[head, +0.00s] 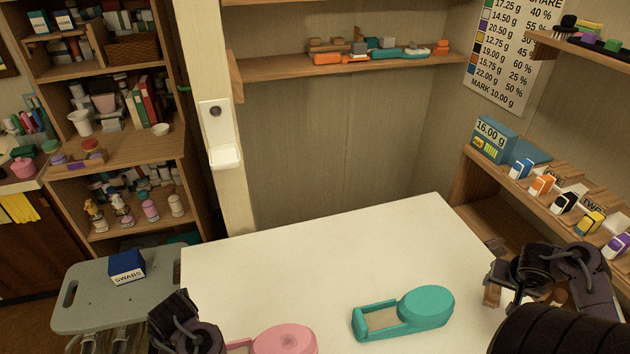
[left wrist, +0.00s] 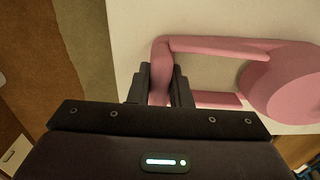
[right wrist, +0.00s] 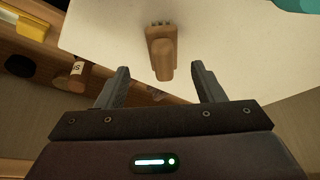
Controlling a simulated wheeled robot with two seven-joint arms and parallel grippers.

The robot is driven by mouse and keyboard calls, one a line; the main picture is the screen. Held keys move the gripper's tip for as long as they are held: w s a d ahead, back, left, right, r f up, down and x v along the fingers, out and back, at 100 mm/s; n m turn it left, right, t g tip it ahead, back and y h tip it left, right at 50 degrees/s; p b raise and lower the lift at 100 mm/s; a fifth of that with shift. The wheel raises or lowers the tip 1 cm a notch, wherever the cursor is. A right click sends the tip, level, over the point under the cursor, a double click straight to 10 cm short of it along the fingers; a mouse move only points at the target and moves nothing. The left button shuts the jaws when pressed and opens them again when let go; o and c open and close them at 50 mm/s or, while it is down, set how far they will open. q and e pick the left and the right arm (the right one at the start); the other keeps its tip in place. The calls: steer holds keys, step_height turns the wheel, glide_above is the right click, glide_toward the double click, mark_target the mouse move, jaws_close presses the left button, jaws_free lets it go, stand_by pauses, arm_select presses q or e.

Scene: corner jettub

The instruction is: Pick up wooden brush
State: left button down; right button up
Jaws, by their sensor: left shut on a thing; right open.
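The wooden brush (right wrist: 162,48) shows in the right wrist view as a light brown piece with short dark bristle ends, on the white table near its edge. My right gripper (right wrist: 160,70) is open, its fingers apart on either side of the brush's near end without visibly touching it. In the head view part of a brown piece, seemingly the brush (head: 491,296), shows beside my right gripper (head: 503,288), mostly hidden by it. My left gripper (left wrist: 160,82) is shut on the end bar of a pink dispenser-shaped object (left wrist: 285,82). This object (head: 287,340) is cut off at the bottom of the head view.
A teal dispenser-shaped object (head: 427,305) lies on the white table (head: 330,265), between my grippers. A shelf with several small coloured boxes (head: 541,184) stands close on the right. A grey stool (head: 85,300) with a blue swabs box (head: 127,267) is at left. The table's back is clear.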

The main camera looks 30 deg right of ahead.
mark_target(495, 289)
steer(key=shift+w+x, duration=0.15)
steer(key=shift+x, duration=1.6)
steer(key=shift+w+x, duration=0.15)
steer(key=shift+x, duration=1.55)
steer(key=shift+d+r, duration=0.15)
steer(key=shift+d, duration=0.05)
steer(key=c, duration=1.1)
step_height(495, 289, up, 10)
steer(key=shift+c, duration=0.3)
